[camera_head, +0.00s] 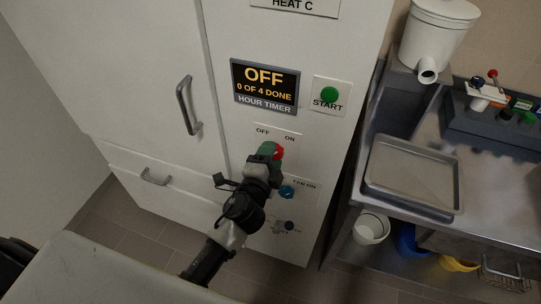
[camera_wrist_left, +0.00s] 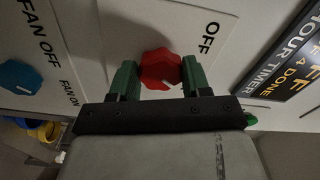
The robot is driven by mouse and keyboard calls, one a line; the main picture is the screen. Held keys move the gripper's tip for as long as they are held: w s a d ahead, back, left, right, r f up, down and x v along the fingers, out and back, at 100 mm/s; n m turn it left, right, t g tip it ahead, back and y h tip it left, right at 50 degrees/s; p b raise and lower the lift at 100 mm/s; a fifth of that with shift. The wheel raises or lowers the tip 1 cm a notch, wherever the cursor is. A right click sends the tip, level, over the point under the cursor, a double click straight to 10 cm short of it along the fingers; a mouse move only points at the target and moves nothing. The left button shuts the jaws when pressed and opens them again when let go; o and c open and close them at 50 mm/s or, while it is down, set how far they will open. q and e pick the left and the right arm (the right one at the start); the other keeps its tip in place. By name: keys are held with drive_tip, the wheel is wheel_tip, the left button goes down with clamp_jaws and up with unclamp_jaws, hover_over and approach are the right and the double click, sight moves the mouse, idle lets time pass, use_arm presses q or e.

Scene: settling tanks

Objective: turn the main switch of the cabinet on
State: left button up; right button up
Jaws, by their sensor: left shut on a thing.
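The cabinet (camera_head: 225,40) is white, and its main switch is a red knob (camera_head: 279,152) below the labels OFF and ON. The knob also shows in the left wrist view (camera_wrist_left: 160,66), with the OFF label to its right; a small pale mark is on its near edge. My left gripper (camera_head: 271,151) reaches the panel from below. Its green fingers (camera_wrist_left: 160,78) stand on either side of the red knob and are shut on it. The gripper hides part of the knob in the head view. I cannot tell exactly which label the knob points to. My right gripper is not in view.
Above the knob are a timer display (camera_head: 265,86) reading OFF, 0 OF 4 DONE, and a green START button (camera_head: 329,95). A blue fan knob (camera_head: 287,192) sits just below. A door handle (camera_head: 188,105) sticks out at left. A metal bench with a tray (camera_head: 412,205) stands right.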

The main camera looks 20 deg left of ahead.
use_arm(q)
drive_tip(key=o, duration=0.9)
drive_tip(key=s+b, duration=0.1)
drive_tip(key=s, duration=0.4)
drive_tip(key=s+b, duration=0.1)
drive_tip(key=s, duration=0.4)
drive_tip(key=shift+s+a+b, duration=0.2)
drive_tip(key=shift+s+b, duration=0.1)
drive_tip(key=shift+s, duration=0.1)
